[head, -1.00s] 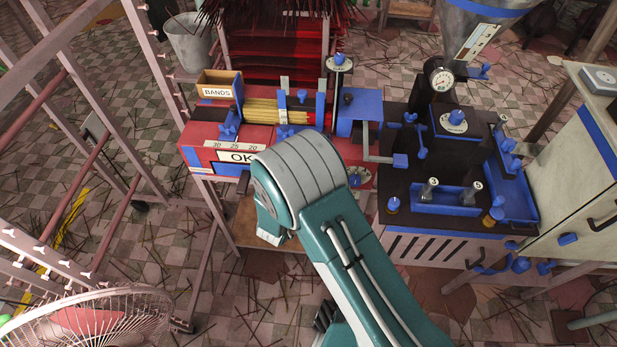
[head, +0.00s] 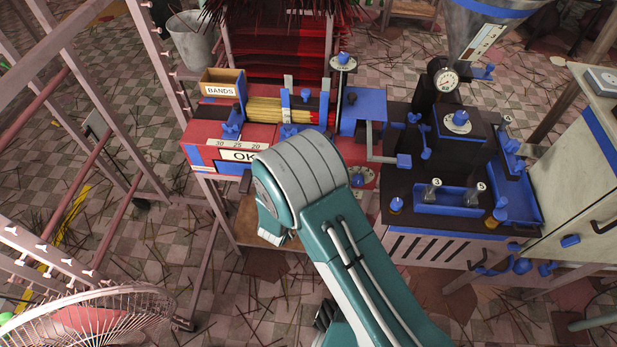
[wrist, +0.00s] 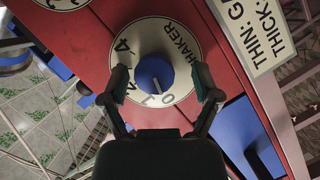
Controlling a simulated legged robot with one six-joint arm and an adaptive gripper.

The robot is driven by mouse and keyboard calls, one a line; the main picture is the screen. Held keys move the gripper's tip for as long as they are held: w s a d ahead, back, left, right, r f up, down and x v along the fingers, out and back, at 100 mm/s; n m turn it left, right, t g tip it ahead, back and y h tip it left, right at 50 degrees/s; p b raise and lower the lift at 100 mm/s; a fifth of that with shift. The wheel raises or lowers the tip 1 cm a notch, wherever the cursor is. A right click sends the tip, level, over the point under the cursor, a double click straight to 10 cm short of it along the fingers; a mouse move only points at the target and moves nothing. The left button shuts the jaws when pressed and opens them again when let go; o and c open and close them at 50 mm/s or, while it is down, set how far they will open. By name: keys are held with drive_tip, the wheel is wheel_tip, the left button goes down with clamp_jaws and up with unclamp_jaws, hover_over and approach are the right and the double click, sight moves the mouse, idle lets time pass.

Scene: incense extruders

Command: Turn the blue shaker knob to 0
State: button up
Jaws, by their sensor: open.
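The blue shaker knob (wrist: 155,74) sits at the middle of a round white dial (wrist: 184,79) marked SHAKER, on a red panel. The digits 0 and 1 show below the knob, and a 4 shows at the left. In the head view my arm hides the gripper, and I cannot tell which dial there is the shaker's.
In the wrist view, a THIN/THICK sign (wrist: 257,32) is at upper right and a blue part (wrist: 245,137) at lower right. In the head view, the red machine (head: 212,153) stands beyond my arm, with a dark bench of blue controls (head: 445,190) at right.

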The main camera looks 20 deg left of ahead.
drive_tip(key=v, duration=1.2)
